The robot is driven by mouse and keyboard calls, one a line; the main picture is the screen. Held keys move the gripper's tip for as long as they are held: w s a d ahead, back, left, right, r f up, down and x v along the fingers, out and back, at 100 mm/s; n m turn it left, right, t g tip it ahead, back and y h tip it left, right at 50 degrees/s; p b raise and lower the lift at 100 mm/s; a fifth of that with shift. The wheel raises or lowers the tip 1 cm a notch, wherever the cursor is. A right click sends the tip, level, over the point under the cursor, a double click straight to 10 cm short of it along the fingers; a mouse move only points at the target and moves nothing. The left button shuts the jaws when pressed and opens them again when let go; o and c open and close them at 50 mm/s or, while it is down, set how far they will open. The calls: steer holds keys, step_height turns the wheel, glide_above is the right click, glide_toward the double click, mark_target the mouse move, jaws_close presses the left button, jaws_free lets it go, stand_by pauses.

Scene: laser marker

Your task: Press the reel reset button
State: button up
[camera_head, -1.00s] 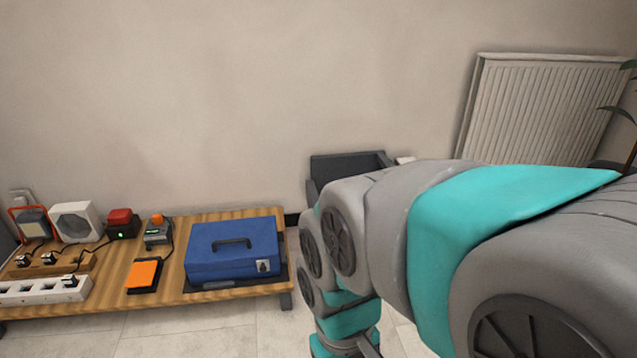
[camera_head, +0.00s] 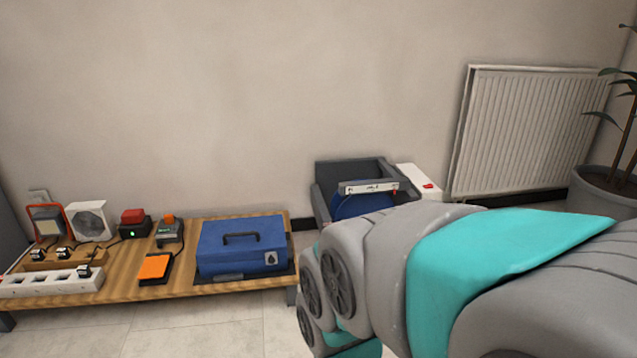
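A dark grey open box (camera_head: 325,178) stands on the floor against the wall, right of the table. Inside it is a blue round thing, likely the reel (camera_head: 357,206), with a white labelled bar (camera_head: 368,188) across its top. A small red mark shows at the right end of the bar; I cannot tell whether it is a button. A white unit (camera_head: 412,175) beside the box carries a red button or switch (camera_head: 428,186). I cannot tell which of these is the reel reset button. My arm hides the lower front of the box, and my gripper is out of view.
A low wooden table (camera_head: 185,283) at left holds a blue case (camera_head: 240,246), an orange pad (camera_head: 155,267), a red-topped device (camera_head: 134,223), and a white power strip (camera_head: 45,283). A radiator (camera_head: 530,130) and a potted plant (camera_head: 605,190) are at right.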

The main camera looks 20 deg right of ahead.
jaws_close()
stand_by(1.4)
